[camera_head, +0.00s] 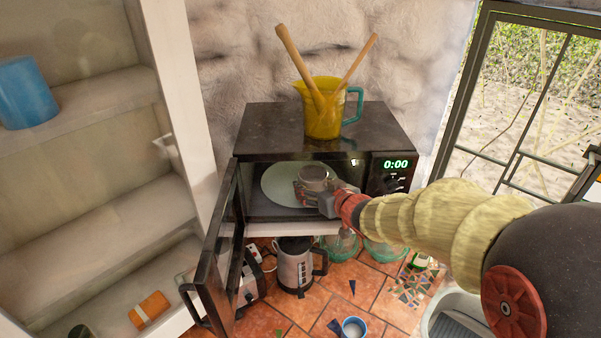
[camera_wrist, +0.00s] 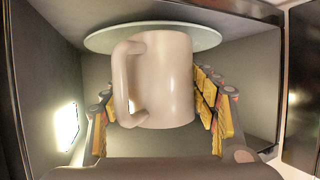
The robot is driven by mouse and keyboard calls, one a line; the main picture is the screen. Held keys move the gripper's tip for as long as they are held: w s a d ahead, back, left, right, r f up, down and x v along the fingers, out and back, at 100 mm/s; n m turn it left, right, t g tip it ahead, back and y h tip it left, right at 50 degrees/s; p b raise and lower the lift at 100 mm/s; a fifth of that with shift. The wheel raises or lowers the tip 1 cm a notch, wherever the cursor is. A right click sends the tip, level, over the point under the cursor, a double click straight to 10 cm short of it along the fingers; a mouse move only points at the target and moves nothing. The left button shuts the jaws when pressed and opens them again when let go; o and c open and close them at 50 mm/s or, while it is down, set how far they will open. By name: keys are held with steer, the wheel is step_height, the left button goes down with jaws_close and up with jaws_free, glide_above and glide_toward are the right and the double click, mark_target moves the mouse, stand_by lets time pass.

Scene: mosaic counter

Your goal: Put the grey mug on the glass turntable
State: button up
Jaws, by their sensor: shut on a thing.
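The grey mug (camera_head: 315,174) is inside the open microwave, over the right part of the round glass turntable (camera_head: 276,188). My gripper (camera_head: 318,188) reaches in from the right front and is shut on the mug. In the wrist view the mug (camera_wrist: 168,80) sits between the padded fingers of my gripper (camera_wrist: 155,95), its handle on the left. Its far end overlaps the edge of the turntable (camera_wrist: 208,36). I cannot tell whether the mug touches the glass. Part of the mug is hidden by my gripper in the head view.
The microwave (camera_head: 255,130) has its door (camera_head: 222,250) swung open at left. A yellow jug (camera_head: 322,115) with wooden utensils stands on top. A kettle (camera_head: 294,268) and glass bowls (camera_head: 342,245) are below. The turntable's left part is bare.

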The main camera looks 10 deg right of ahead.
mark_target(307, 175)
steer(key=w, duration=0.2)
steer(key=w+a, duration=0.1)
steer(key=w, duration=0.2)
steer(key=shift+w+a+r+p, duration=0.1)
steer(key=shift+w+r+p, duration=0.05)
steer(key=shift+w+p, duration=0.25)
steer(key=x, duration=0.3)
steer(key=shift+p, duration=0.4)
steer(key=shift+f, duration=0.25)
steer(key=shift+s+r, duration=0.1)
steer(key=shift+s, duration=0.1)
steer(key=shift+w+f, duration=0.1)
steer(key=shift+f, duration=0.15)
steer(key=o, duration=1.6)
